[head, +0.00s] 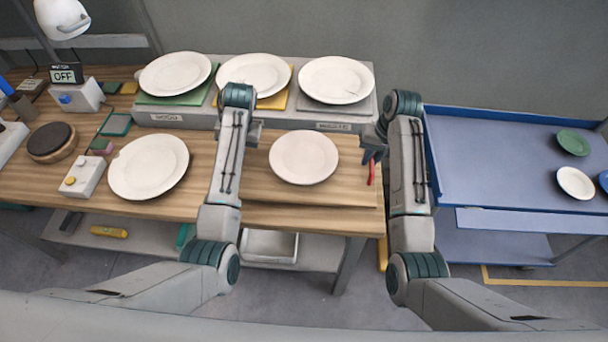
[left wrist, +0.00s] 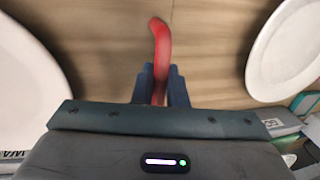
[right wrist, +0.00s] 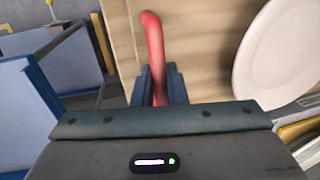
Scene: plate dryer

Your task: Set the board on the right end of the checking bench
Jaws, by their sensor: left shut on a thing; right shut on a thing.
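A pale wooden board (head: 345,186) lies at or just above the right end of the wooden bench (head: 222,215); I cannot tell whether it touches. A white plate (head: 304,157) sits on it. My right gripper (head: 372,157) is shut on the red handle at the board's right end, clear in the right wrist view (right wrist: 153,50). My left gripper (left wrist: 160,88) is shut on another red handle (left wrist: 161,45); my left arm hides most of this in the head view. A second white plate (head: 149,167) lies on the bench left of my left arm.
Behind, a grey raised shelf (head: 165,114) holds three white plates on coloured pads. A blue cart (head: 490,150) with small dishes stands right of the bench. A lamp (head: 62,17), switch boxes and a round dark pad (head: 51,140) crowd the bench's left end.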

